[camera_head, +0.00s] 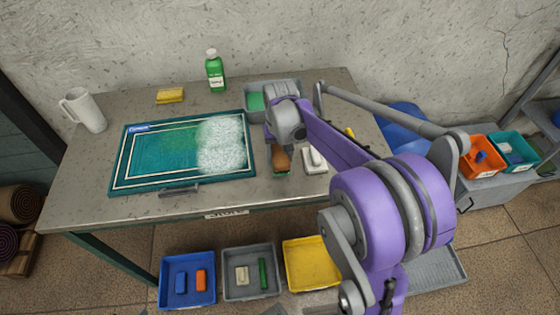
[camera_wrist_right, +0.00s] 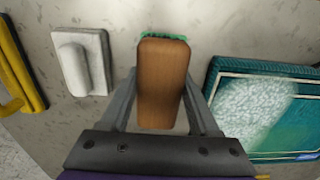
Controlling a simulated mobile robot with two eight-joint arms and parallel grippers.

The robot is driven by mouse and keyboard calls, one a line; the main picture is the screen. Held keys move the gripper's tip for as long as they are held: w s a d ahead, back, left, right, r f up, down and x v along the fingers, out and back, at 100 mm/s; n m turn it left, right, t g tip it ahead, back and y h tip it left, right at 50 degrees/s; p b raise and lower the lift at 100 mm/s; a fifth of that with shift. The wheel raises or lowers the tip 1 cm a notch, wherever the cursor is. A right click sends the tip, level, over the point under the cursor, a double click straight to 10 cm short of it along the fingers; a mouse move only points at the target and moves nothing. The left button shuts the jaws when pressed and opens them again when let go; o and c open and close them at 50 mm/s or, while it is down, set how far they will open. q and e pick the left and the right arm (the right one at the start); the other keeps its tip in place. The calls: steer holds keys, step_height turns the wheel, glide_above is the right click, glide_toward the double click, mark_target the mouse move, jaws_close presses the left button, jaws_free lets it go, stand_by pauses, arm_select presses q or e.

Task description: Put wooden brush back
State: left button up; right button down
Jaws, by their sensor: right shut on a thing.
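The wooden brush (camera_head: 281,160) has a brown wooden back and green bristles. It is at the right part of the table, just right of the teal rug (camera_head: 180,155). In the right wrist view the brush (camera_wrist_right: 163,82) sits between the two fingers of my right gripper (camera_wrist_right: 160,100), which is shut on its sides. In the head view my right arm comes in from the right and hides part of the gripper. I cannot tell whether the bristles touch the table. My left gripper does not show.
A white brush (camera_head: 315,160) lies just right of the wooden brush. A grey tray (camera_head: 258,87) with a green item stands behind. A green bottle (camera_head: 215,70), yellow sponge (camera_head: 170,96) and white pitcher (camera_head: 85,110) are at the back. Bins, including a blue one (camera_head: 187,280), stand below the front edge.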

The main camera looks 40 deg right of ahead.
steer(key=shift+f, duration=1.35)
steer(key=shift+f, duration=0.2)
steer(key=shift+c, duration=0.6)
jaws_free()
steer(key=shift+r, duration=0.1)
